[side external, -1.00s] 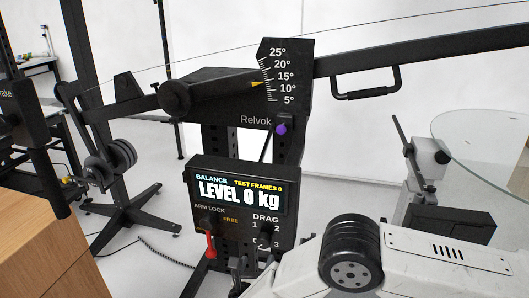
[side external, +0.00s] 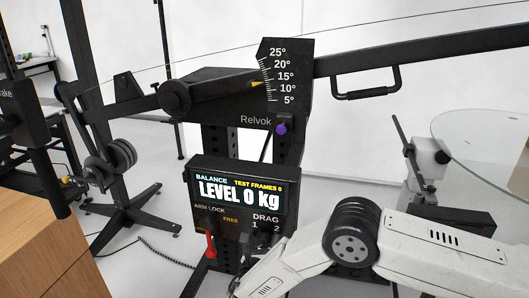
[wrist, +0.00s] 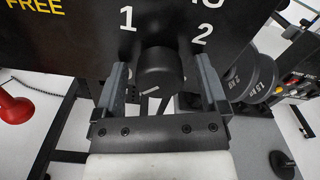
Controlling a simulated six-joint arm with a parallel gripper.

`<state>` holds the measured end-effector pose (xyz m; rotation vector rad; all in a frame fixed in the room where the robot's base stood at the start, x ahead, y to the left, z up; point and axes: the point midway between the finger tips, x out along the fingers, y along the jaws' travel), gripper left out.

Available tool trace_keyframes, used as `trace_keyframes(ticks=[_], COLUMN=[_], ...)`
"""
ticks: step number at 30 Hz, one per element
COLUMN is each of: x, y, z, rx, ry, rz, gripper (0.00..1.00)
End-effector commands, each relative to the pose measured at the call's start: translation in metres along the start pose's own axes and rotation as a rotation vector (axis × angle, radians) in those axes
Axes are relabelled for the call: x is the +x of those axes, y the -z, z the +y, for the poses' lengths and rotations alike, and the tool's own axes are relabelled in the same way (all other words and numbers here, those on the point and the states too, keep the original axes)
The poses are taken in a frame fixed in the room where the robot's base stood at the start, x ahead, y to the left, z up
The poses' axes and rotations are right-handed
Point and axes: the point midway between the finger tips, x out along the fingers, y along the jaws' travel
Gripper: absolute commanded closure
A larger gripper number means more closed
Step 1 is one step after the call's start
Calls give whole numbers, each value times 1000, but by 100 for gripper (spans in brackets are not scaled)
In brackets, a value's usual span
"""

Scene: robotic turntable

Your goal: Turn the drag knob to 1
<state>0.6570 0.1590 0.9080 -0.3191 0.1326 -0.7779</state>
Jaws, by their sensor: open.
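The drag knob (wrist: 160,70) is a dark round knob on the black panel, with a short white mark on its lower face. In the wrist view the number 1 is at its upper left and 2 at its upper right. I cannot tell which number the mark indicates. My gripper (wrist: 162,75) is open, with one finger on each side of the knob and visible gaps between. In the side view my gripper (side external: 259,243) is at the panel (side external: 240,208) below the DRAG label and hides most of the knob and the lower numbers.
The red-handled arm lock lever (side external: 211,245) hangs left of my gripper, and its red end shows in the wrist view (wrist: 14,108). The display (side external: 238,191) above reads LEVEL 0 kg. Weight plates (wrist: 250,75) stand beyond the panel at the right.

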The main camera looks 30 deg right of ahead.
Motion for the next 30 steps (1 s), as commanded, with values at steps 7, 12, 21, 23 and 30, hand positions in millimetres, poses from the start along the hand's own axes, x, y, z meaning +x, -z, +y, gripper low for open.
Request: trace_keyframes(ticks=[7,12,21,23,30], x=[0,0,-1,-1,-1], y=[0,0,0,0,0], z=[0,0,0,0,1], rx=[0,0,40,61,198], ry=[0,0,0,0,0], rz=[0,0,-1,-1,-1], gripper=[68,100,100,100,100])
